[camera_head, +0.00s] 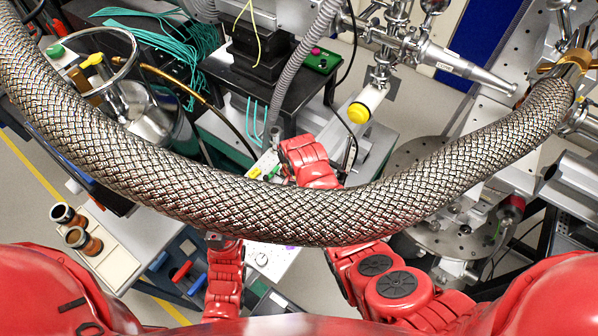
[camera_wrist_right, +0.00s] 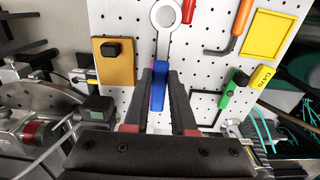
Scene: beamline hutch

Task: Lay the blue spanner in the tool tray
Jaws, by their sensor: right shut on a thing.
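In the right wrist view the blue spanner (camera_wrist_right: 158,88) stands upright in front of a white pegboard (camera_wrist_right: 206,70), its silver ring end (camera_wrist_right: 165,8) at the top. My right gripper (camera_wrist_right: 160,74) is shut on its blue handle. I cannot tell whether the ring still hangs on a peg. In the head view my right arm reaches up under the braided hose to the board; the gripper and spanner are hidden there. My left forearm shows low in the head view; its gripper is hidden by the hose. I cannot make out the tool tray for sure.
A thick braided hose (camera_head: 300,212) crosses the whole head view above both arms. A pale tray (camera_head: 118,262) with two brown jars stands at lower left, near red and blue handles (camera_head: 183,271). On the pegboard, a red tool, an orange-handled hex key (camera_wrist_right: 242,18) and a green tool (camera_wrist_right: 229,92) hang close.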

